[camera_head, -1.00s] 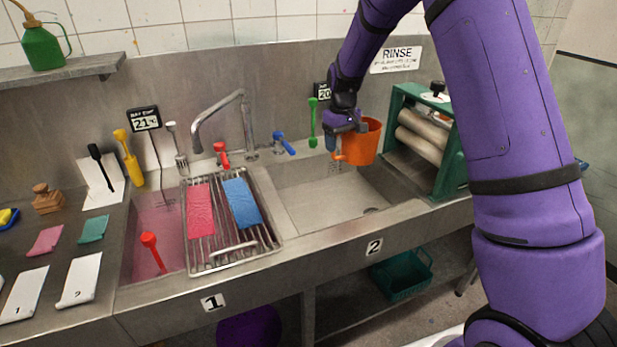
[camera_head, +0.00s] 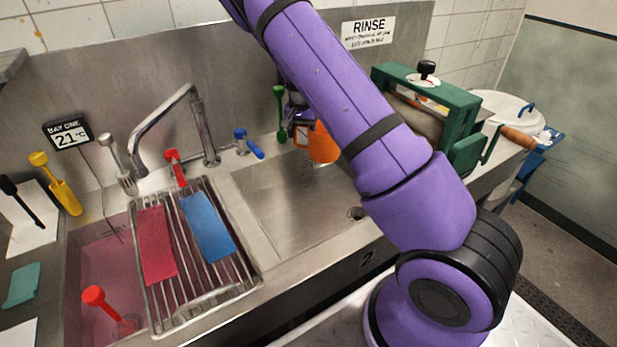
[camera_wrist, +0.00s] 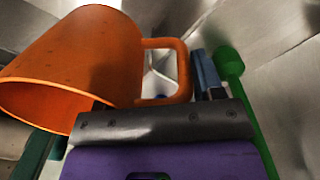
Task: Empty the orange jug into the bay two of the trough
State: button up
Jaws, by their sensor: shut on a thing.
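The orange jug (camera_head: 322,143) is near the back of the trough's bay two (camera_head: 285,205), partly hidden by my arm. I cannot tell its tilt from the head view. In the wrist view the jug (camera_wrist: 85,60) fills the upper left, its wide mouth towards the lower left and its handle towards the right. My gripper (camera_wrist: 188,88) is shut on the handle; a blue-grey finger shows beside it. In the head view my gripper is mostly hidden behind my arm. Bay two is bare metal with a drain; no liquid shows in its visible part.
Bay one (camera_head: 92,265) holds pink liquid and a red tool (camera_head: 98,300). A rack (camera_head: 208,283) with a red and a blue cloth lies beside bay two. A tap (camera_head: 165,120), a green tool (camera_head: 280,110) and a green roller press (camera_head: 440,95) stand around the trough.

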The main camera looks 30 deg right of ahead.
jog(key=shift+w+d, duration=0.15)
jog(key=shift+w, duration=0.05)
jog(key=shift+s, duration=0.1)
jog(key=shift+s+a+f+t+h, duration=0.2)
jog(key=shift+s+a+t+h, duration=0.25)
jog(key=shift+t+h, duration=0.25)
jog(key=shift+s+a+f+t+h, duration=0.15)
jog(key=shift+s+a+t+h, duration=0.2)
jog(key=shift+a+t+h, duration=0.25)
jog(key=f+t+h+p, duration=0.1)
jog(key=s+a+f+t+h+p, duration=0.1)
jog(key=f, duration=0.1)
jog(key=s+a+f+h+p, duration=0.1)
jog(key=shift+s+f+t, duration=0.15)
jog(key=shift+f+t, duration=0.15)
jog(key=shift+t, duration=0.1)
jog(key=shift+s+a+r+t+h+p, duration=0.2)
jog(key=shift+r+t+h+p, duration=0.45)
jog(key=shift+p, duration=1.75)
jog(key=shift+s+a+r+t+h, duration=0.25)
jog(key=shift+r+t+h, duration=0.35)
jog(key=shift+t+h, duration=0.25)
jog(key=shift+s+a+r+t+h, duration=0.2)
jog(key=shift+r+t+h, duration=0.35)
jog(key=shift+t+h, duration=0.2)
dwell(1.6)
